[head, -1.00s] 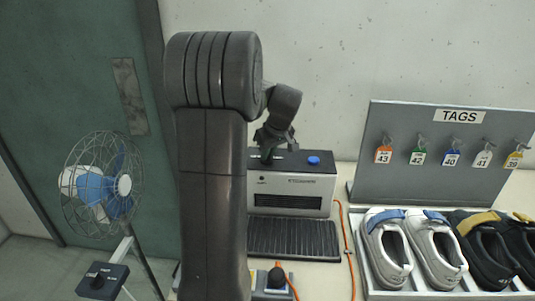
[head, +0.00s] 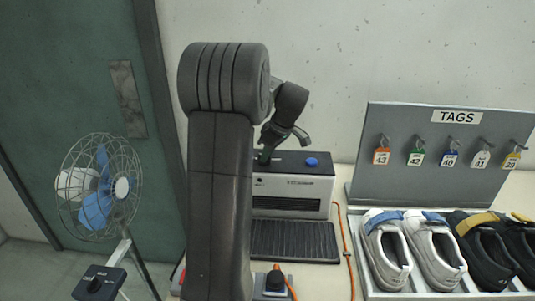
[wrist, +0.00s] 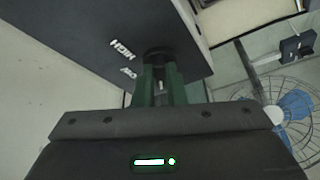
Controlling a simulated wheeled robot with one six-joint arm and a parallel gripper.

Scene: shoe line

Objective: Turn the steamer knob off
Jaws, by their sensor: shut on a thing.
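The steamer (head: 292,190) is a box with a dark top, a pale front and a blue button (head: 311,162) on top. My gripper (head: 264,157) points down at the left part of its top. In the wrist view, my gripper's green fingers (wrist: 159,82) are shut on the dark round steamer knob (wrist: 157,55). White lettering, "HIGH" and what looks like "LOW", stands on the panel beside the knob. The fingers partly hide the knob, and I cannot read its setting. In the head view the knob is hidden behind my arm and gripper.
A black ribbed plate (head: 294,240) lies before the steamer. An orange cable (head: 347,250) runs to its right. A tag board (head: 440,160) and a tray (head: 372,293) of shoes stand at right. A caged fan (head: 97,188) with a control box (head: 98,284) stands at left.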

